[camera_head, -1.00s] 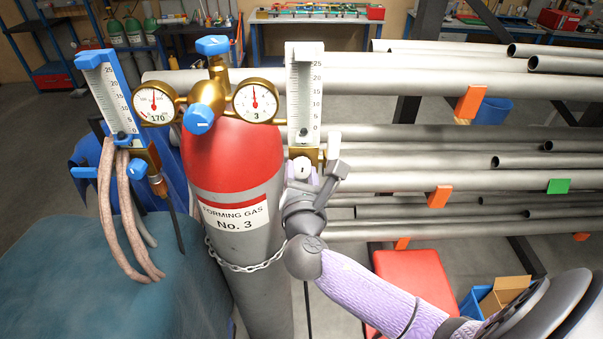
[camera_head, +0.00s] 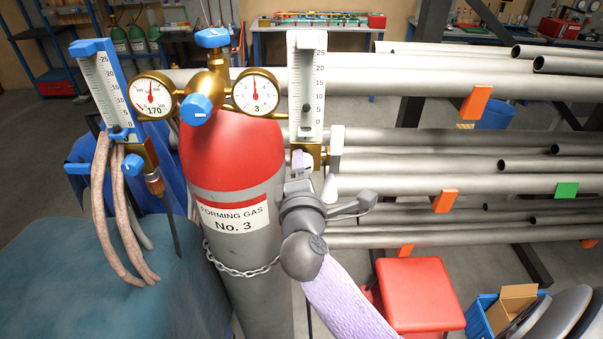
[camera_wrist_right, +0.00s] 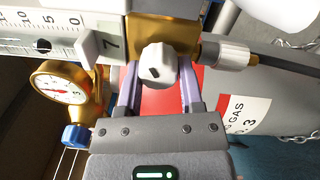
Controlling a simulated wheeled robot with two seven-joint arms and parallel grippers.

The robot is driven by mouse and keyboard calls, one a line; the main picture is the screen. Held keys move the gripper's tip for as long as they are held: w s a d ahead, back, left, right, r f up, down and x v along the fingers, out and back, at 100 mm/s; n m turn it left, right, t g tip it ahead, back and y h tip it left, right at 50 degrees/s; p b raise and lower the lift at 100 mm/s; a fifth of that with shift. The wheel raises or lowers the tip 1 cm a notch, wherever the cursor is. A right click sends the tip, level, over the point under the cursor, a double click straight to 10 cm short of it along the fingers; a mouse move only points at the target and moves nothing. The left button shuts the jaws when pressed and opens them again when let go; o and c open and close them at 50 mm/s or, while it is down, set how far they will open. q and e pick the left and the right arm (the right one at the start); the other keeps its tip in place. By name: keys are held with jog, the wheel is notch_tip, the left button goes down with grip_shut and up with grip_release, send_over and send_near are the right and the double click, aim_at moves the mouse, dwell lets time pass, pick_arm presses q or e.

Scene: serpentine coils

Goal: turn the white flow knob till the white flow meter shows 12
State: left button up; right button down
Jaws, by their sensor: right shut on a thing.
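The white flow meter (camera_head: 302,80) stands upright right of the red-topped cylinder in the head view. Its dark float sits near the 5 mark; the wrist view shows the meter's tube (camera_wrist_right: 45,42) lying sideways, with the float also near 5. The white flow knob (camera_wrist_right: 158,65) is below the meter on a brass block (camera_wrist_right: 165,28). My right gripper (camera_wrist_right: 158,80) is shut on the knob, one finger on each side. In the head view my right gripper (camera_head: 299,172) hides most of the knob. My left gripper is not in view.
The forming gas cylinder (camera_head: 235,245) stands close beside my right gripper, with a chain (camera_head: 240,268) around it. A blue flow meter (camera_head: 105,90) with hoses is at left. Steel pipes (camera_head: 430,75) lie on a rack behind. A red stool (camera_head: 420,290) is at lower right.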

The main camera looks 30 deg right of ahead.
jog(key=m+b, duration=0.1)
jog(key=m, duration=0.2)
jog(key=shift+m, duration=0.3)
jog(key=shift+m+b, duration=0.55)
jog(key=shift+m, duration=1.15)
jog(key=shift+c, duration=1.2)
grip_release()
jog(key=shift+r, duration=0.1)
